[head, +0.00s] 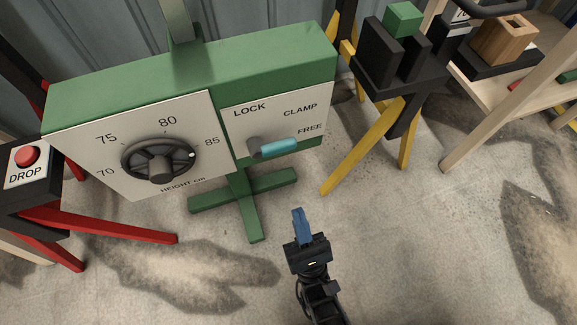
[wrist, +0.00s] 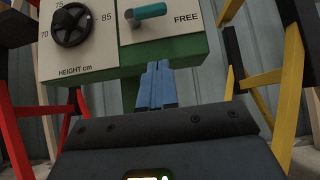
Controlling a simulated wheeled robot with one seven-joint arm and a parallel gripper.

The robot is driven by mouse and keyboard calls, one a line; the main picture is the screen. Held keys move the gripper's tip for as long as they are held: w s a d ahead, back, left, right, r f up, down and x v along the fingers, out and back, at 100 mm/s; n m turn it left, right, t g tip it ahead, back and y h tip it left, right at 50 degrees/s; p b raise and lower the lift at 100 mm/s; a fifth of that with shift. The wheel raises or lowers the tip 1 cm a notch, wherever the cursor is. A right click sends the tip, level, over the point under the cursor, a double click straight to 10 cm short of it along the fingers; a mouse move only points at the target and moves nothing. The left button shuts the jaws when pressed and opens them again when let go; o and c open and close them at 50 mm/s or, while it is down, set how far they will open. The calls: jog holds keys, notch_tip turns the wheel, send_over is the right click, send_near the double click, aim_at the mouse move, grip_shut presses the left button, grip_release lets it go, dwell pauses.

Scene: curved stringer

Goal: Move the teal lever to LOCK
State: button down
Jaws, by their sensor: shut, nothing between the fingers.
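The teal lever (head: 274,148) sits on the right panel of the green box, on a grey pivot (head: 254,146). Its teal handle points right and slightly up, toward the FREE label (head: 310,129). LOCK (head: 249,110) is at the panel's upper left and CLAMP (head: 300,111) at its upper right. In the wrist view the lever (wrist: 149,12) is near the top edge, beside FREE. My gripper (head: 300,214) has blue fingers, shut and empty, below and a little right of the lever, apart from it. The fingers (wrist: 157,70) also show in the wrist view, below the panel.
A black height dial (head: 160,160) is left of the lever panel. A red DROP button (head: 27,156) stands at far left on red legs. A black holder on yellow legs (head: 365,145) stands right of the box. The floor around my gripper is clear.

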send_near(272, 144)
jog(key=shift+w+d+r, duration=0.15)
jog(key=shift+w+r, duration=0.15)
jog(key=shift+w, duration=0.55)
jog(key=shift+w+d+r, duration=0.1)
jog(key=shift+w+r, duration=0.15)
jog(key=shift+w, duration=0.55)
jog(key=shift+w+d+r, duration=0.15)
jog(key=shift+w+r, duration=0.15)
jog(key=shift+w, duration=0.55)
jog(key=shift+r+n+y, duration=0.1)
jog(key=shift+n+y, duration=0.4)
